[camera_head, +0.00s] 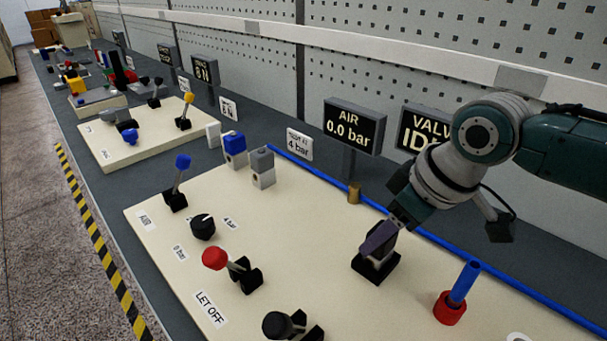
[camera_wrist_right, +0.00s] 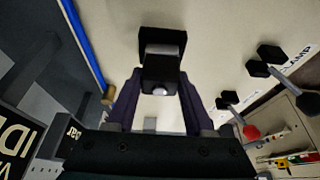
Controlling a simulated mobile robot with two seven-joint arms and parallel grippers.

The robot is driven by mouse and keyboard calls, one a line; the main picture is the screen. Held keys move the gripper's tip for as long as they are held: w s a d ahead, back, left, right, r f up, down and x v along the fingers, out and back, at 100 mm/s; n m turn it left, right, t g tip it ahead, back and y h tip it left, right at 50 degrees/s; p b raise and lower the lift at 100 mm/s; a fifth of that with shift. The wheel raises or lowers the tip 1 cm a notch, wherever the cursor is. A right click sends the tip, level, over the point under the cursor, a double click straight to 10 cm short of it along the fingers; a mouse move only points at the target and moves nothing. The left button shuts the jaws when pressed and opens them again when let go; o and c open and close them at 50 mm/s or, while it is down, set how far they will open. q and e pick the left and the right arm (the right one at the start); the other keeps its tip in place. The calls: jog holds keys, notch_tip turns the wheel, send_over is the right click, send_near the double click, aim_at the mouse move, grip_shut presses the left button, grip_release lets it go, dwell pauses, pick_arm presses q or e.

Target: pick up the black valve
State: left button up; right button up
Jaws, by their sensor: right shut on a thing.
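The black valve (camera_head: 377,267) is on the cream panel, right of centre in the head view. Its black square lower part shows below my right gripper (camera_head: 381,238). The right gripper comes down from above with its dark purple fingers shut on the valve's upper part. In the right wrist view the black valve (camera_wrist_right: 163,72) lies between the two fingertips of the gripper (camera_wrist_right: 161,85). The fingers hide part of the valve in the head view, and I cannot tell whether it is clear of the panel. My left gripper is out of view.
A blue rod in a red ring (camera_head: 450,306) stands right of the valve. A red-knobbed lever (camera_head: 240,271) and a black knob (camera_head: 203,227) are to the left. A brass cylinder (camera_head: 354,193), blue rail and AIR display (camera_head: 353,126) are behind. Bare panel surrounds the valve.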

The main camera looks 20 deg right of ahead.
grip_shut()
